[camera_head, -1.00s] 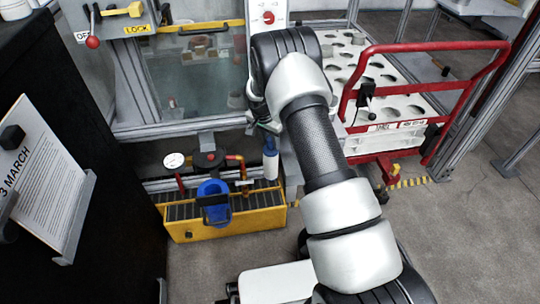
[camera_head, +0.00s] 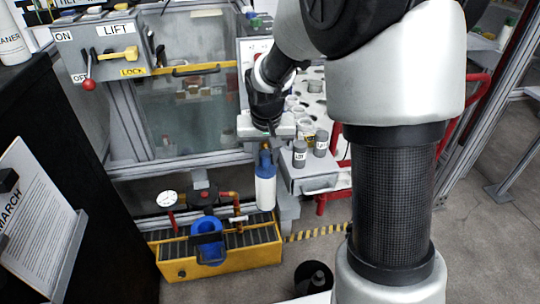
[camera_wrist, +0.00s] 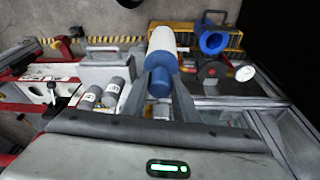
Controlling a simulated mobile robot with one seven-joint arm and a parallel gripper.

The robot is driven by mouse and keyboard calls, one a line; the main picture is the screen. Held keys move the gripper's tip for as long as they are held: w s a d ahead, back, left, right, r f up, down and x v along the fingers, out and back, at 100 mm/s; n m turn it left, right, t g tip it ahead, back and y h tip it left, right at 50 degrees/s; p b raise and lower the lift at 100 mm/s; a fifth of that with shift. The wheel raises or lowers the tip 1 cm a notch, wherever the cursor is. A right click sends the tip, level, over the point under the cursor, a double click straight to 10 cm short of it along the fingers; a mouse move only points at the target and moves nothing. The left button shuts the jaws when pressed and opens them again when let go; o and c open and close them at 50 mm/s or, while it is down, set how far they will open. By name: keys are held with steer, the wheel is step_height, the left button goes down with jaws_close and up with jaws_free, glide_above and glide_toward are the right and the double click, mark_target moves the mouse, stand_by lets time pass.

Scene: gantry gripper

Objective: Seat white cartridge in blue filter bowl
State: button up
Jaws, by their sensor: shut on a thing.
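The white cartridge (camera_head: 265,193) has a blue cap and hangs upright, right of the yellow trough. My gripper (camera_head: 265,150) is above it, shut on its blue cap. The wrist view shows my two fingers (camera_wrist: 163,82) on either side of the cap, with the white body (camera_wrist: 161,40) pointing away. The blue filter bowl (camera_head: 208,246) is at the front of the yellow trough, left of and lower in the picture than the cartridge. It also shows in the wrist view (camera_wrist: 212,42), right of the cartridge and apart from it. The bowl's inside is only partly visible.
The yellow trough (camera_head: 180,268) has a dark grating. A pressure gauge (camera_head: 167,199) and red and brass pipes stand behind the bowl. Grey canisters (camera_head: 299,153) stand on a shelf right of my gripper. A glass-fronted cabinet (camera_head: 190,115) is behind. A black panel is at left.

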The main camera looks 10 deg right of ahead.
steer(key=w+a+f+m+p, duration=0.1)
steer(key=a+f, duration=0.4)
steer(key=a, duration=0.5)
steer(key=w+a+f+m+h+p, duration=0.1)
steer(key=w+a+f+p, duration=0.3)
steer(key=a, duration=0.7)
steer(key=w+f+m, duration=0.1)
steer(key=w+f, duration=0.1)
steer(key=shift+w+a+m, duration=0.3)
steer(key=shift+f+b, duration=2.35)
steer(key=shift+f, duration=0.5)
steer(key=shift+b, duration=0.6)
